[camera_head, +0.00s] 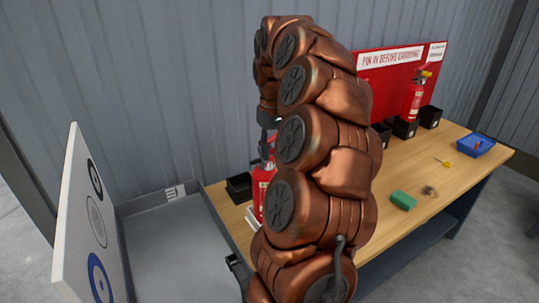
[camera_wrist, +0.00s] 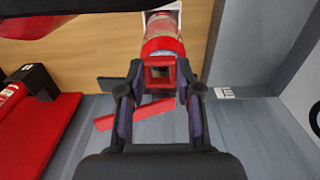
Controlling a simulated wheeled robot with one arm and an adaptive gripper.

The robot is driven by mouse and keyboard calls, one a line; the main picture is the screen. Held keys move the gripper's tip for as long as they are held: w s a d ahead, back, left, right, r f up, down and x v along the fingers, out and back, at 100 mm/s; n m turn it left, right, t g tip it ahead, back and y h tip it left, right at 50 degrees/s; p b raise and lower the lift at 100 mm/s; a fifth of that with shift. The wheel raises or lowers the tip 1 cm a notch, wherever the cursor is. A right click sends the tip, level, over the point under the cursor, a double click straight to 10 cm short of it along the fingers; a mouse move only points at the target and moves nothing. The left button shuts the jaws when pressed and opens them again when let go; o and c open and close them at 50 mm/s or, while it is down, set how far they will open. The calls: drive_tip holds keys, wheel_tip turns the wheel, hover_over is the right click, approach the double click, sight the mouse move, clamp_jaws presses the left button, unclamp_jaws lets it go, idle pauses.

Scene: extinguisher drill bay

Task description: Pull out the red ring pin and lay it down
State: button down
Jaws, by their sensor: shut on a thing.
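A red extinguisher (camera_head: 259,187) stands on the bench, partly hidden behind my arm in the head view. In the wrist view its red body (camera_wrist: 163,42) is beyond my fingertips, with red lever bars (camera_wrist: 118,119) beside and below them. My gripper (camera_wrist: 160,80) is shut on a small square red ring, which appears to be the ring pin (camera_wrist: 160,61). The pin's shaft is hidden, so I cannot tell whether it is still in the extinguisher head. In the head view my gripper is mostly hidden by my arm.
The wooden bench (camera_head: 462,170) holds a green block (camera_head: 402,200), a small yellow item (camera_head: 443,162), a blue tray (camera_head: 476,146) and another red extinguisher (camera_head: 413,101) by black boxes. A red sign board (camera_head: 385,67) stands behind. A white target board (camera_head: 80,225) is at left.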

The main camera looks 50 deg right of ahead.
drive_tip(key=shift+s, duration=0.15)
drive_tip(key=shift+s+a+f+b, duration=0.1)
drive_tip(key=shift+s+a+b, duration=0.15)
drive_tip(key=shift+s+b, duration=0.35)
drive_tip(key=shift+s+a+f+b, duration=0.1)
drive_tip(key=shift+s+a+b, duration=0.2)
drive_tip(key=shift+s, duration=0.65)
drive_tip(key=shift+s+a+b, duration=0.25)
drive_tip(key=shift+s+b, duration=0.2)
drive_tip(key=shift+s, duration=0.3)
drive_tip(key=s, duration=0.1)
drive_tip(key=s+b, duration=0.1)
drive_tip(key=shift+s+a+b, duration=0.3)
drive_tip(key=shift+s+a, duration=0.05)
drive_tip(key=shift+a, duration=0.05)
